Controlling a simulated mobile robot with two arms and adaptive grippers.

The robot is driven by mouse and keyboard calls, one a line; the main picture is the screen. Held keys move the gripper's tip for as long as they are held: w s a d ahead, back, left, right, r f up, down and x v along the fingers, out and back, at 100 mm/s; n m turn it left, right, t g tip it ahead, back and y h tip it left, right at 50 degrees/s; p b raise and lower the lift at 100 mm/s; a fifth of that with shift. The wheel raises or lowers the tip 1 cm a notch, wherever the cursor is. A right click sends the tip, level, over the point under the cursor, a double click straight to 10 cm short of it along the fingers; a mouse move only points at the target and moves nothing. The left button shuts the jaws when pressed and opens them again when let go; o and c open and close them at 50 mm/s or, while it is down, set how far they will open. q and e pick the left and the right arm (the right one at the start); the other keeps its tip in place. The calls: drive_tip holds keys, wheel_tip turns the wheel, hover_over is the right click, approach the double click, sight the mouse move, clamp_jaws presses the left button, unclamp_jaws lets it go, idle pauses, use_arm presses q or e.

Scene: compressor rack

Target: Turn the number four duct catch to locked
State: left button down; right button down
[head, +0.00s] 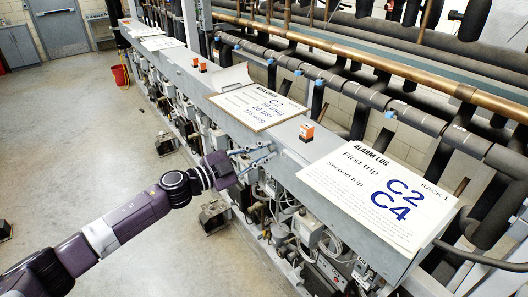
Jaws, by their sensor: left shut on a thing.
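My left gripper (254,158) reaches in from the left and is at the front side of the long grey duct (285,150). Its fingers are closed on a small part at the duct's side, which looks like a duct catch. The fingers mostly hide this part, so I cannot read a number on it or tell which way it is turned. My right gripper is not in view.
An alarm log sign (375,190) reading C2 and C4 lies on the duct at right. A second sign (255,103) lies farther back. An orange box (306,132) stands between them. Pipes run behind; compressor gear crowds below. The floor at left is mostly clear.

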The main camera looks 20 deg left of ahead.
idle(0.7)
use_arm(q)
drive_tip(key=c, duration=1.8)
unclamp_jaws()
drive_tip(key=shift+r, duration=0.1)
drive_tip(key=shift+c, duration=0.2)
drive_tip(key=shift+s+a, duration=0.15)
drive_tip(key=shift+s, duration=0.1)
drive_tip(key=v, duration=1.1)
drive_tip(key=shift+s, duration=0.25)
drive_tip(key=shift+a, duration=0.1)
